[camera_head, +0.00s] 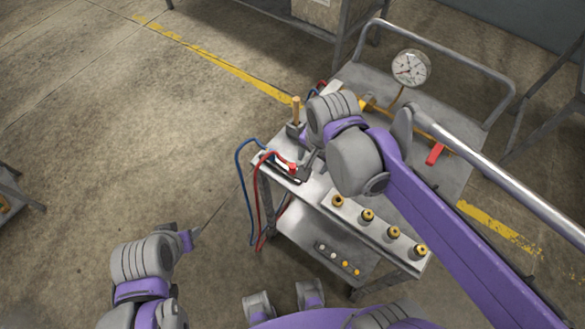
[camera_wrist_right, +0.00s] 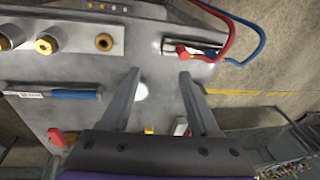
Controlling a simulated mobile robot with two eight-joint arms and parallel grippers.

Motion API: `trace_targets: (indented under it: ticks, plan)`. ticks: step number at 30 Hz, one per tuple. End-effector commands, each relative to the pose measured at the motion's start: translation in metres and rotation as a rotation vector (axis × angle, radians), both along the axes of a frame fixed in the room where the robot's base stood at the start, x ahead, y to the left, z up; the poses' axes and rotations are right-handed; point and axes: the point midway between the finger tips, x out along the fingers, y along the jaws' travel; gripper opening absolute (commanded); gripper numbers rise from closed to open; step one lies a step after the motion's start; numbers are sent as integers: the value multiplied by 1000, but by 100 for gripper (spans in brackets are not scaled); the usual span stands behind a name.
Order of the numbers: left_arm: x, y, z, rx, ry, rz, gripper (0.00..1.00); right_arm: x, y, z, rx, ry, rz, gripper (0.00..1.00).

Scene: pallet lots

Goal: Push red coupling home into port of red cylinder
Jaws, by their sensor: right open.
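The red coupling (camera_head: 293,168) is at the end of a red hose, at the left edge of the cart top. In the right wrist view the red coupling (camera_wrist_right: 182,51) lies at a dark slot beside the blue hose's end. My right gripper (camera_head: 308,163) is over the cart's left end, close to the coupling. Its fingers (camera_wrist_right: 159,74) are apart with nothing between them, and the coupling lies beyond the right fingertip. I cannot make out a red cylinder or its port. My left gripper (camera_head: 191,237) is off the cart at the left; its jaws are unclear.
Several brass-yellow fittings (camera_head: 367,215) stand in a row along the cart's near side. A pressure gauge (camera_head: 410,68) stands at the back. A blue-handled tool (camera_wrist_right: 72,95) lies on the cart top. A red lever-like part (camera_head: 435,153) is at the right. Open floor lies left.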

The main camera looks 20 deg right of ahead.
Motion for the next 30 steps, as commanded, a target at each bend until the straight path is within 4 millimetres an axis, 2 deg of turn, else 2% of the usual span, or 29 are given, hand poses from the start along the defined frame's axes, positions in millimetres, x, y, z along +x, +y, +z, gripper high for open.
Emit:
trace_targets:
  ticks: [1,3,6,10,14,23,26,30]
  plan:
    - [-1,0,-4,0,2,0,51,16,8,0,20,43,-112,62]
    - [-1,0,-6,0,3,0,51,32,16,0,39,94,-272,62]
    - [-2,0,-8,0,4,0,51,49,25,-1,49,150,-456,62]
    - [-2,0,-9,0,5,0,51,60,33,-3,49,191,-604,62]
    - [-3,0,-10,0,5,0,51,64,35,-3,48,203,-658,62]
    - [-3,0,-10,0,5,0,51,64,35,-4,49,203,-661,62]
    - [-3,0,-11,0,5,0,51,64,35,-15,49,203,-661,62]
    - [-4,0,-14,0,7,0,51,64,35,-39,48,203,-660,62]
